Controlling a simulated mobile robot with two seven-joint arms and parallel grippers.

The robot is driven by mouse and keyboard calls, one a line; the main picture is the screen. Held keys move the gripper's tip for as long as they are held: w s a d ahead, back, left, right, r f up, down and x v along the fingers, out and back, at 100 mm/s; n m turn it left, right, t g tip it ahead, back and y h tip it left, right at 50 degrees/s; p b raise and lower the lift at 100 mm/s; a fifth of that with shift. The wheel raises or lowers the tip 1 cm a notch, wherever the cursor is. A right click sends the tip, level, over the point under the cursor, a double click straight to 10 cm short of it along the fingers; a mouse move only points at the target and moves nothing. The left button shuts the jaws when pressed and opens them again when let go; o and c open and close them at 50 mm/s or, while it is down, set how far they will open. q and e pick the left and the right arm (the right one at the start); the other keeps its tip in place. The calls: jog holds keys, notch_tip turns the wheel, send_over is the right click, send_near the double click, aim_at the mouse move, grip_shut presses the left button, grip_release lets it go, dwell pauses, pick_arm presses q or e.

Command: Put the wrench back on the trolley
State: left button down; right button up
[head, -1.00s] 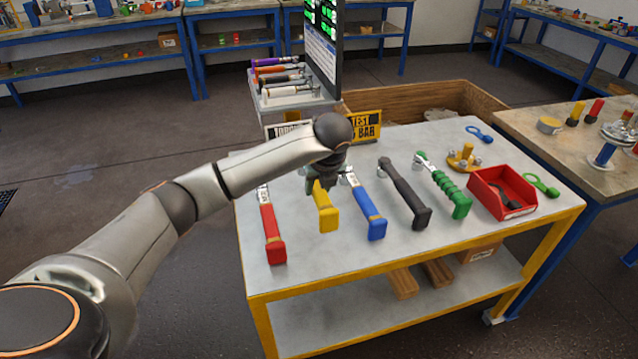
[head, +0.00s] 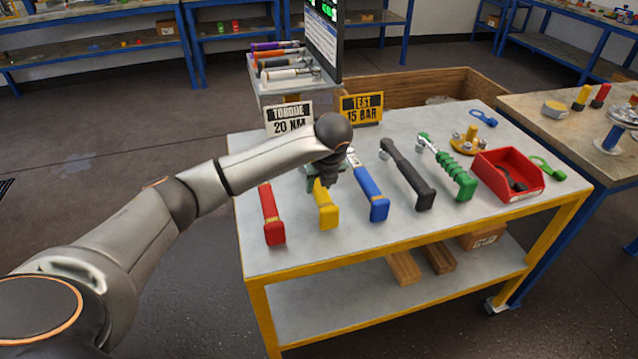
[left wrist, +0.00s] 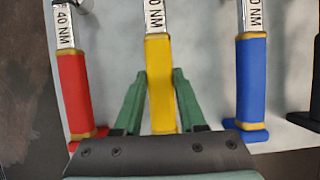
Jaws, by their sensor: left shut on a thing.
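The yellow-handled wrench (head: 326,209) lies between the red-handled (head: 271,215) and blue-handled (head: 371,195) wrenches, at or very near the top of the yellow-framed trolley (head: 300,250). My left gripper (head: 326,182) is over it from above and shut on its handle. In the left wrist view, the green fingers (left wrist: 160,78) flank the yellow handle (left wrist: 160,65), whose end is partly hidden by the gripper. The gripper hides the wrench head in the head view. Whether the wrench touches the trolley top I cannot tell for sure. My right gripper is not in view.
Black (head: 408,175) and green (head: 448,168) wrenches lie to the right, with a red bin (head: 508,176) beyond them. A workbench (head: 560,135) adjoins on the right. The trolley's front strip is clear.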

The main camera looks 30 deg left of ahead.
pick_arm(q)
jog(key=shift+f, duration=0.1)
jog(key=shift+f, duration=0.1)
jog(key=c, duration=0.7)
grip_release()
jog(key=o, duration=0.7)
jog(key=shift+r+p, duration=2.05)
jog(key=shift+r, duration=1.5)
jog(key=shift+s+f, duration=0.1)
